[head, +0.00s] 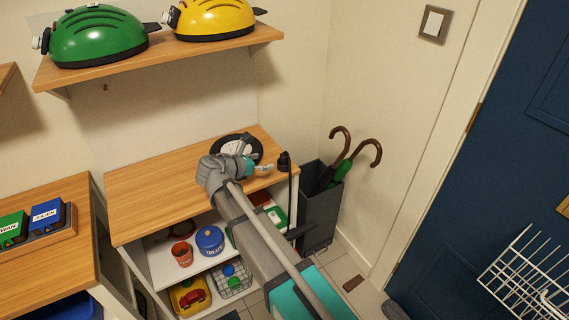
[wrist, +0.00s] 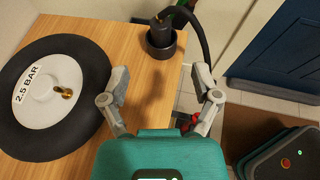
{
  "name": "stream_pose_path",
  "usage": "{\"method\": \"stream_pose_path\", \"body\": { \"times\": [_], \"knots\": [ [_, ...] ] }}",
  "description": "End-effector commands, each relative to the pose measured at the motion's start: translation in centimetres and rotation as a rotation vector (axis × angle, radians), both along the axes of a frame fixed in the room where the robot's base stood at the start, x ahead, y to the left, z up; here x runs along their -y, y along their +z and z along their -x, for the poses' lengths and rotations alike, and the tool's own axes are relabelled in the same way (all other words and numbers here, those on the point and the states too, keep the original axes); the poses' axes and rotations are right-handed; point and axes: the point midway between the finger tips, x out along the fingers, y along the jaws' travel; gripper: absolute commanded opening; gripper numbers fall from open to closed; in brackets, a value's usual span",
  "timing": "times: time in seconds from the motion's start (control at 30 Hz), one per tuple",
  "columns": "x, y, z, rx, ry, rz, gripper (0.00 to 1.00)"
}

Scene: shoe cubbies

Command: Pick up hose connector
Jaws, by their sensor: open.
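The hose connector (wrist: 162,22) is a dark piece with a small brass-coloured part, standing in a black round cup (wrist: 161,45) on the wooden top of a cabinet; a black hose curves away from it to the right. In the head view the connector (head: 284,158) is at the top's right edge, small and dark. My gripper (wrist: 160,80) is open and empty, with the cup ahead of and between its two fingers, apart from them. It also shows in the head view (head: 262,168), left of the connector. The cup hides the connector's lower end.
A black wheel (wrist: 85,72) with a white "2.5 BAR" hub and brass valve lies close left of my gripper. A grey bin (head: 320,215) with umbrellas stands right of the cabinet. The wooden top (head: 150,195) is clear on its left. A shelf (head: 160,58) hangs above.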

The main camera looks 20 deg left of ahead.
Motion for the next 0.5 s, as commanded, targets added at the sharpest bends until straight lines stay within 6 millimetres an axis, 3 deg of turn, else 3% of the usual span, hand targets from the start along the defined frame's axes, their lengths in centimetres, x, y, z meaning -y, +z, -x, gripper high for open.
{"method": "stream_pose_path", "body": {
  "times": [0.23, 0.5],
  "knots": [
    [1.4, -1.6, -3.0, 0.0, 0.0, -0.001, 0.8],
    [1.8, -1.8, -3.9, 0.0, 0.001, 0.0, 0.8]
  ]
}}
